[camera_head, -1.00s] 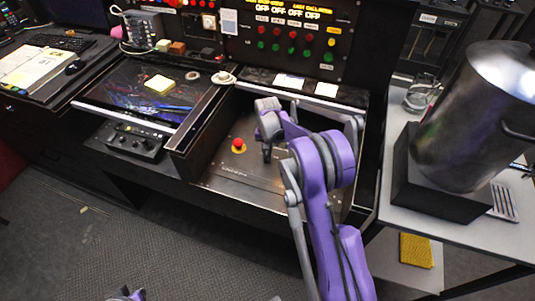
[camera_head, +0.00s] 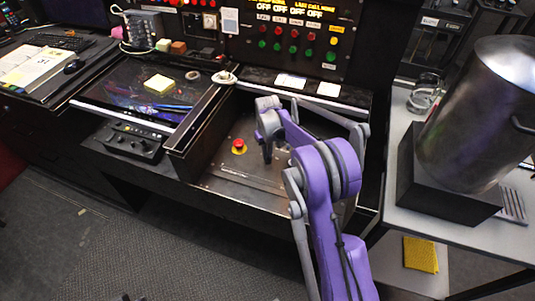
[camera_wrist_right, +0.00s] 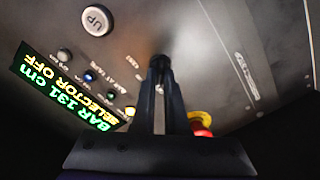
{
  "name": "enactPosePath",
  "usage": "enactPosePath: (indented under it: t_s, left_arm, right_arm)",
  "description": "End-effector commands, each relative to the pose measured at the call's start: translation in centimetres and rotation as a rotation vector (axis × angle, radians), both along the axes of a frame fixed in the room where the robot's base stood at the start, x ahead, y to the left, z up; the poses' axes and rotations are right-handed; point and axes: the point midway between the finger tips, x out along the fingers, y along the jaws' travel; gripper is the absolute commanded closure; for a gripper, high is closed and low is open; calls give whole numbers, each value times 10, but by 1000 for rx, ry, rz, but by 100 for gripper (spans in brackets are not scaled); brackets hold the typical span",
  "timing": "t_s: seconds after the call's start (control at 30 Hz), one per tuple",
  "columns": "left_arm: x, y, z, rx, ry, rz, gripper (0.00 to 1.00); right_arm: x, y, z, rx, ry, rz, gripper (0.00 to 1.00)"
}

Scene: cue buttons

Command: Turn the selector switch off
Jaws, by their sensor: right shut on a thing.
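The selector switch (camera_wrist_right: 159,62) is a small dark knob on the metal panel in the right wrist view, largely covered by my fingers. My right gripper (camera_wrist_right: 160,75) is shut on it, with the fingers pointing at the panel. A lit display (camera_wrist_right: 68,86) beside it reads "BAR 131 cm" and "SELECTOR OFF". In the head view my right gripper (camera_head: 267,157) reaches down into the recessed console (camera_head: 225,186), and the switch itself is hidden there. My left gripper is not in view.
A red emergency button with a yellow base (camera_head: 239,146) stands close to my right gripper. A white UP button (camera_wrist_right: 97,20) and several small buttons lie near the display. A large metal pot (camera_head: 478,120) stands on the table at the right.

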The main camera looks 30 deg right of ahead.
Motion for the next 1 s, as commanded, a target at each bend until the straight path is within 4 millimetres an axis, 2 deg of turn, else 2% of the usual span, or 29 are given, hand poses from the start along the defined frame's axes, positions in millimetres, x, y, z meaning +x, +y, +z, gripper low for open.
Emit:
enactPosePath:
  t_s: [0.4, 0.43, 0.6, 0.87, 1.0]
  left_arm:
    - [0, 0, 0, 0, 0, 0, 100]
    - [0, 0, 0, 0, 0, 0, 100]
    - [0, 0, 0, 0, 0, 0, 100]
    - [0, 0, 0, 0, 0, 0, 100]
    - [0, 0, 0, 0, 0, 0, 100]
  right_arm:
    - [0, 0, 0, 0, -1, 10, 100]
    - [0, 0, 0, 0, -1, 10, 87]
    - [0, 0, 0, 0, -1, 9, 59]
    - [0, 0, 0, 0, 0, 9, 59]
    - [0, 0, 10, 0, 0, 8, 59]
